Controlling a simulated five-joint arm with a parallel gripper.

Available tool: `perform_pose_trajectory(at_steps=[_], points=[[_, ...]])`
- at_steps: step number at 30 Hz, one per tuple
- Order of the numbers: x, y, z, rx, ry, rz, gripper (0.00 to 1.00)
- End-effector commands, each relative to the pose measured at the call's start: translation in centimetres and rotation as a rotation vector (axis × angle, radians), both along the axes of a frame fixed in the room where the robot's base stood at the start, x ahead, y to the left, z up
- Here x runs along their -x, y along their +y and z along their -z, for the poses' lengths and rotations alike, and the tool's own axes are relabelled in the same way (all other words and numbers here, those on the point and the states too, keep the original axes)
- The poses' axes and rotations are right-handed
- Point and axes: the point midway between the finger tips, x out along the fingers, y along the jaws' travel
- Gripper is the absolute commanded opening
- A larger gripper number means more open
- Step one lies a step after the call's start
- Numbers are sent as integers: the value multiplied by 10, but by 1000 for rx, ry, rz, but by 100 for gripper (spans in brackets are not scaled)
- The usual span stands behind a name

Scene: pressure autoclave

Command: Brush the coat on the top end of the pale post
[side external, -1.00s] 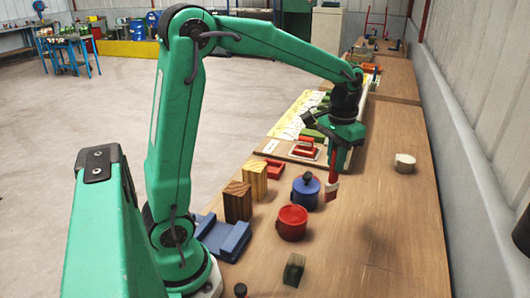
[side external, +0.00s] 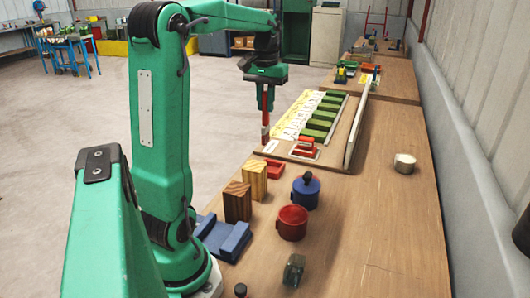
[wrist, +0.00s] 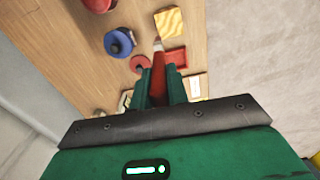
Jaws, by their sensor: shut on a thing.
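My gripper (side external: 266,84) is shut on the red handle of a brush (side external: 265,108), which hangs upright with its pale lower end down. The brush also shows between my fingers in the wrist view (wrist: 158,72). The pale post (side external: 254,179) is a light wooden block standing beside a browner wooden post (side external: 237,201). In the wrist view the pale post's striped top (wrist: 170,21) lies just beyond the brush tip. In the side view the brush is above and behind the post, apart from it. I cannot tell any coat on its top end.
A lidded blue pot (side external: 305,192) and a red pot (side external: 292,222) stand right of the posts. A shallow red tray (side external: 274,168) lies behind the pale post. A thin white panel (side external: 357,128) stands upright further back. The bench's right side is mostly clear.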

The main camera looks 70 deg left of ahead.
Motion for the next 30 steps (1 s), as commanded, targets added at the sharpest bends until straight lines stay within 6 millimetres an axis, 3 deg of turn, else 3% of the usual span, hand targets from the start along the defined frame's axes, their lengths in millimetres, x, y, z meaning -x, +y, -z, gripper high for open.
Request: perform_pose_trajectory(at_steps=[5,14,30], points=[[10,10,-5,-1,-1,-38,0],[11,11,-3,1,1,-42,0],[11,11,43,1,1,-42,0]])
